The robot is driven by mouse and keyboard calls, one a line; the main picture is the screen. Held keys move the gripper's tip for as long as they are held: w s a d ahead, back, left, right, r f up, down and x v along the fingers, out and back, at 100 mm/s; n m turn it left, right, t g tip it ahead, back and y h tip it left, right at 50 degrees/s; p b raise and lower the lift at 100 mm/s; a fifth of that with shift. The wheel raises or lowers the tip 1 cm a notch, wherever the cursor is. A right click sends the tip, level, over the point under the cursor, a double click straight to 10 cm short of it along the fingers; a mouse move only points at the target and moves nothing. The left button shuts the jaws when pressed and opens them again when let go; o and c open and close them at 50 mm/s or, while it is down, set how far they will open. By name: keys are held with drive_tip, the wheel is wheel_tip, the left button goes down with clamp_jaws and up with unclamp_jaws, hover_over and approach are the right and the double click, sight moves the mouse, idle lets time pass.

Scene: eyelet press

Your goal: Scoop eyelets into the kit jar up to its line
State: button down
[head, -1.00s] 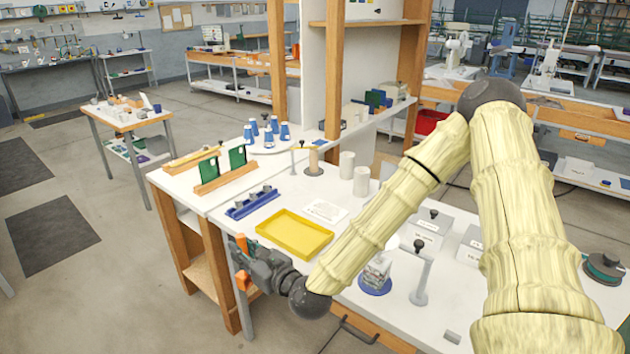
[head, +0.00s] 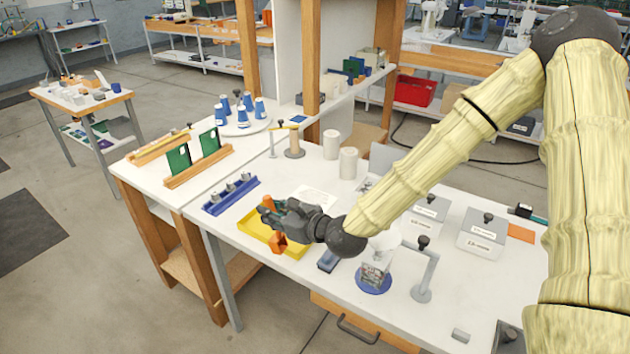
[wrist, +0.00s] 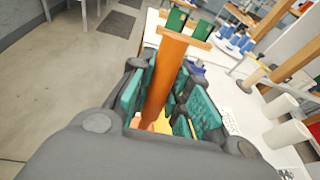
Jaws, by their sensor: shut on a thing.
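My gripper (head: 272,216) is shut on an orange tool (wrist: 168,75), seemingly a scoop, held between its green-padded fingers in the wrist view. In the head view its orange ends show above and below my gripper. My gripper is over the yellow tray (head: 248,224), partly hiding it. A clear jar (head: 374,274) with greyish contents stands on a blue disc (head: 373,286), right of my gripper, with a white funnel (head: 386,241) above it. Its fill line cannot be made out. Two lidded, labelled containers (head: 429,211) (head: 484,234) stand behind and right of the jar; what they hold is hidden.
A grey post (head: 423,277) stands just right of the jar. A small dark-blue block (head: 328,260) lies between tray and jar. A blue rack (head: 229,194), white cylinders (head: 348,163) and blue cups (head: 242,115) stand farther back.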

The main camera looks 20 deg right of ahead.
drive_tip(key=s+d+r+n+g+h+p, duration=0.3)
drive_tip(key=d+r+n+g+h, duration=0.2)
drive_tip(key=d+r+g+h, duration=0.3)
drive_tip(key=r+g+h, duration=0.1)
drive_tip(key=g, duration=0.1)
drive_tip(key=shift+s+d+g, duration=0.3)
drive_tip(key=shift+s+g, duration=0.05)
drive_tip(key=shift+g, duration=0.05)
drive_tip(key=shift+a+f, duration=0.1)
idle(1.4)
